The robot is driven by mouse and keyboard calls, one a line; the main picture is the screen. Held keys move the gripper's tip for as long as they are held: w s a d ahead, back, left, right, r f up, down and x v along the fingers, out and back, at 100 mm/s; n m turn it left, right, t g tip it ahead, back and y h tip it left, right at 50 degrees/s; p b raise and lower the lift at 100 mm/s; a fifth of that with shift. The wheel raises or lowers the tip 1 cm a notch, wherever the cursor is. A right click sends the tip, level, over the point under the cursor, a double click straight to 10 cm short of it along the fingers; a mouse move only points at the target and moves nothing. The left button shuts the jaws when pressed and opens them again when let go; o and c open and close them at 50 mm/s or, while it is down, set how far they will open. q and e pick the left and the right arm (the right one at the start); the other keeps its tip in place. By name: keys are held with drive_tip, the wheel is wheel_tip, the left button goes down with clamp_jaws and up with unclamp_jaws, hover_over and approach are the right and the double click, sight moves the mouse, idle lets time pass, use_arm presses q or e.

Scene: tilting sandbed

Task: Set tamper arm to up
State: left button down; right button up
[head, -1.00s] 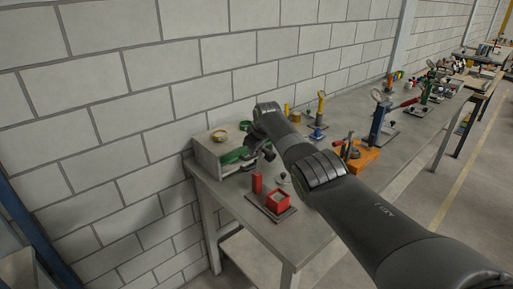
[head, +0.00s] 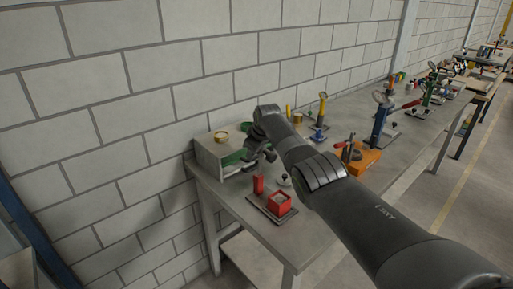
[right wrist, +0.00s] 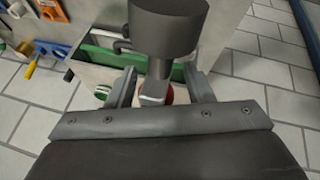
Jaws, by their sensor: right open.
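A grey box-shaped unit (head: 207,153) with a green part (head: 231,159) stands at the near left end of the bench. My right gripper (head: 256,163) is at its right front side. In the right wrist view my right gripper (right wrist: 160,88) is open, with one finger on each side of a dark cylindrical piece (right wrist: 168,25) that narrows to a light grey end. This may be the tamper arm, but I cannot tell for sure. The green part (right wrist: 100,58) shows behind it. Contact with the fingers is unclear. My left gripper is out of view.
A red open box (head: 279,205) and a red block (head: 258,185) are near the bench's front edge. An orange device (head: 362,160) and a blue stand (head: 379,122) stand farther right. A block wall (head: 110,110) runs behind the bench.

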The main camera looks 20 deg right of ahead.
drive_tip(key=shift+r, duration=0.1)
drive_tip(key=shift+p+v, duration=0.3)
drive_tip(key=shift+v, duration=1.05)
drive_tip(key=b+v, duration=0.3)
drive_tip(key=v, duration=1.1)
drive_tip(key=shift+r+b, duration=0.2)
drive_tip(key=shift+b, duration=0.2)
drive_tip(key=shift+s, duration=0.1)
drive_tip(key=shift+c, duration=0.5)
